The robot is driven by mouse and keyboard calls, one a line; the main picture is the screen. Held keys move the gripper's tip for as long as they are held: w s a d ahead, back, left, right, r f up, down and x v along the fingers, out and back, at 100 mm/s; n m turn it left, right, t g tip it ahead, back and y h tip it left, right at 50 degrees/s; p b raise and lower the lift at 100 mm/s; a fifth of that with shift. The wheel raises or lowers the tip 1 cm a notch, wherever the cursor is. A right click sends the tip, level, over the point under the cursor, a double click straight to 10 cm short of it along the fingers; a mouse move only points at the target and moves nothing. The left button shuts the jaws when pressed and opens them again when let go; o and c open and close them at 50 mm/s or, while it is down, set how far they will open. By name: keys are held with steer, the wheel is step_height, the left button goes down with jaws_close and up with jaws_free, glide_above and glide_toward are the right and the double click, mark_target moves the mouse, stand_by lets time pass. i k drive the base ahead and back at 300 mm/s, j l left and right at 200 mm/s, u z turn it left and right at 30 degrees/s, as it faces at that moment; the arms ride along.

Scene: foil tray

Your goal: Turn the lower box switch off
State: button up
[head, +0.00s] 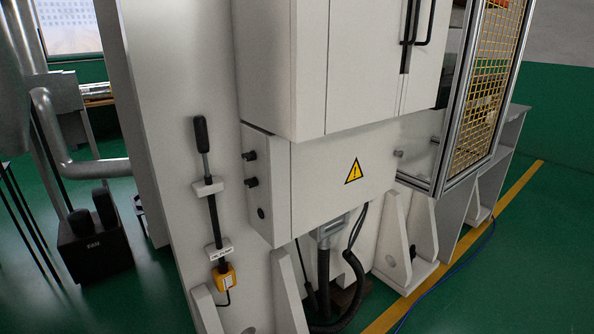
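The lower box (340,190) is a white cabinet with a yellow warning triangle (354,171), fixed below a larger white cabinet (285,65). Two black knobs stick out of its left side, an upper knob (250,156) and a lower knob (252,182). A round dark fitting (261,213) sits below them, nearly flush. I cannot tell which of these is the switch or how it is set. My gripper is not in view, and nothing is seen touching the box.
A black-handled rod (202,140) stands on the white panel to the left, above a small yellow box (224,277). Black cables (350,262) hang below the lower box. White brackets (405,235) and a yellow mesh guard (486,85) stand right. Green floor (500,280) is open at front right.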

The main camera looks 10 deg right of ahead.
mark_target(252, 183)
steer(key=i+u, duration=0.2)
steer(key=u, duration=0.25)
steer(key=i+u, duration=0.2)
steer(key=u, duration=0.3)
